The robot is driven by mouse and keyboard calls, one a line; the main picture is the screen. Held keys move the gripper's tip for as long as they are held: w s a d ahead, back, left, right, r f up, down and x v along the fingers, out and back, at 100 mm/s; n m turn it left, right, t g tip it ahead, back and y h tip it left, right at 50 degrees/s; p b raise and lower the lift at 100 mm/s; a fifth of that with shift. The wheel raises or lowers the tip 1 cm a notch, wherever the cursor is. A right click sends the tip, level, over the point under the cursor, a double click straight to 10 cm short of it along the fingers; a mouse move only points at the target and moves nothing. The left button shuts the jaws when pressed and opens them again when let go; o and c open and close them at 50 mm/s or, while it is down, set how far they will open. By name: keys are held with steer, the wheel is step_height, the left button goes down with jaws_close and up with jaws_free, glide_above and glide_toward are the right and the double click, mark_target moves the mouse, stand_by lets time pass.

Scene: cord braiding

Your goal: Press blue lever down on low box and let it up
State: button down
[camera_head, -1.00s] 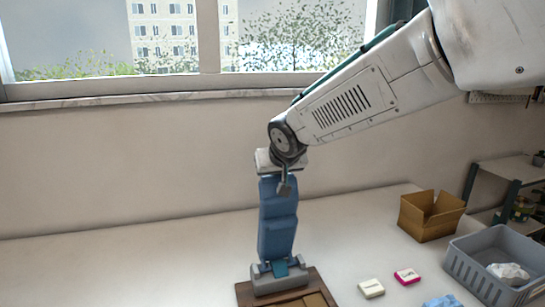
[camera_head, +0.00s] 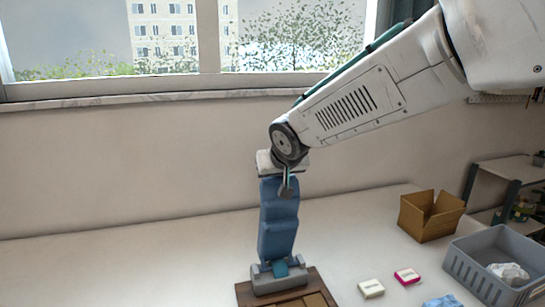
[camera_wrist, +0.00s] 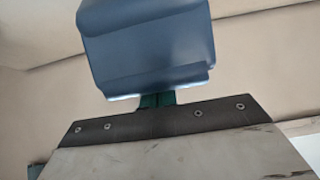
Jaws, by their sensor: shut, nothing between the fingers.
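My gripper (camera_head: 280,284) points down at the end of the blue wrist, at the bottom middle of the head view. Its fingers are shut with nothing between them. It is over a low brown wooden box (camera_head: 324,286), cut off by the bottom edge. I cannot tell whether the fingertips touch the box. No blue lever can be made out; the gripper covers the back part of the box. The wrist view shows mostly my own blue and grey parts, and neither fingertips nor box.
To the right on the pale table are a cream block (camera_head: 371,288), a pink-edged block (camera_head: 407,276) and blue cloth (camera_head: 442,301). Farther right stand an open cardboard box (camera_head: 428,221) and a grey crate (camera_head: 470,277). The table left of the wooden box is clear.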

steer(key=s, duration=0.2)
steer(key=s+d, duration=0.1)
steer(key=s, duration=0.1)
steer(key=shift+s+d+f, duration=0.1)
steer(key=shift+s+d, duration=0.1)
steer(key=shift+s, duration=0.2)
steer(key=s+d+f, duration=0.1)
steer(key=s, duration=0.4)
steer(key=shift+s+d+f, duration=0.3)
steer(key=s+f, duration=0.1)
steer(key=s+d+f, duration=0.1)
steer(key=s, duration=0.1)
steer(key=s+f, duration=0.1)
steer(key=s, duration=0.1)
steer(key=shift+d, duration=0.25)
stand_by(0.3)
